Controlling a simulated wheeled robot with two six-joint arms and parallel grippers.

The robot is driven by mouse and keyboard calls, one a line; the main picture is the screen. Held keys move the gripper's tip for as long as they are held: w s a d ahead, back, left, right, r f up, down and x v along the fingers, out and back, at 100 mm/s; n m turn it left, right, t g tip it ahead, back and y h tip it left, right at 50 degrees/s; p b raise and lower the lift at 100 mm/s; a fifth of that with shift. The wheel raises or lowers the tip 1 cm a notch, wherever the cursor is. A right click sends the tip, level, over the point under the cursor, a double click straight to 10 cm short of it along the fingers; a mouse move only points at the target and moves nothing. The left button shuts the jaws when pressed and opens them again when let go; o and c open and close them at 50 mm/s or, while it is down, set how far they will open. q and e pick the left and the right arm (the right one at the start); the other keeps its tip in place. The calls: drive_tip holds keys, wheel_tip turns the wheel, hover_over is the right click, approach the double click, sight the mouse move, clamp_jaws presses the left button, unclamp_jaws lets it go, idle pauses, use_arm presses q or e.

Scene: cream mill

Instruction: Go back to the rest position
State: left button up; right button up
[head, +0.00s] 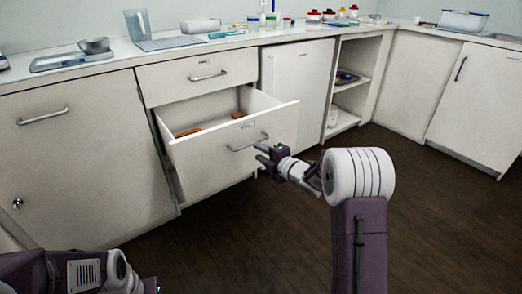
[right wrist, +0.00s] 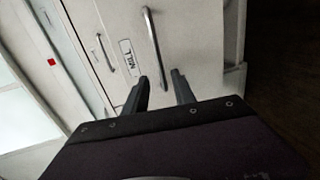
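My right gripper (head: 262,155) is in front of the pulled-out lower drawer (head: 225,145), close to its bar handle (head: 247,142). In the right wrist view its two dark fingers (right wrist: 162,92) are apart with nothing held between them. A bar handle (right wrist: 154,45) lies just ahead of the fingers; I cannot tell if they touch it. My left arm (head: 85,270) shows only in part at the bottom left of the head view, and its fingers are not seen.
The open drawer holds a few orange-brown items (head: 188,132) and juts into the room. A closed drawer (head: 190,77) is above it. The worktop (head: 115,50) carries a scale, jug, bottles and a lidded box (head: 462,21). An open shelf (head: 350,88) stands right. Dark floor (head: 440,220) is clear at right.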

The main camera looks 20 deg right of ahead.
drive_tip(key=s+a+r+m+p, duration=0.1)
drive_tip(key=s+a+r+p, duration=0.15)
drive_tip(key=r, duration=0.25)
drive_tip(key=s+a+r+m+p, duration=0.1)
drive_tip(key=s+a+r+p, duration=0.1)
drive_tip(key=a+r+p, duration=0.3)
drive_tip(key=s+d+f+m+g+h, duration=0.3)
drive_tip(key=s+f+m+g, duration=0.55)
drive_tip(key=s, duration=0.55)
drive_tip(key=s+d+f+m+g+h, duration=0.2)
drive_tip(key=s+f+m+g, duration=0.3)
drive_tip(key=s+f+m, duration=0.75)
drive_tip(key=s+r+p, duration=0.3)
drive_tip(key=r+p, duration=3.4)
drive_tip(key=r, duration=0.4)
drive_tip(key=shift+d+r+n+p, duration=0.15)
drive_tip(key=shift+r+n+p, duration=0.2)
drive_tip(key=shift+n, duration=0.05)
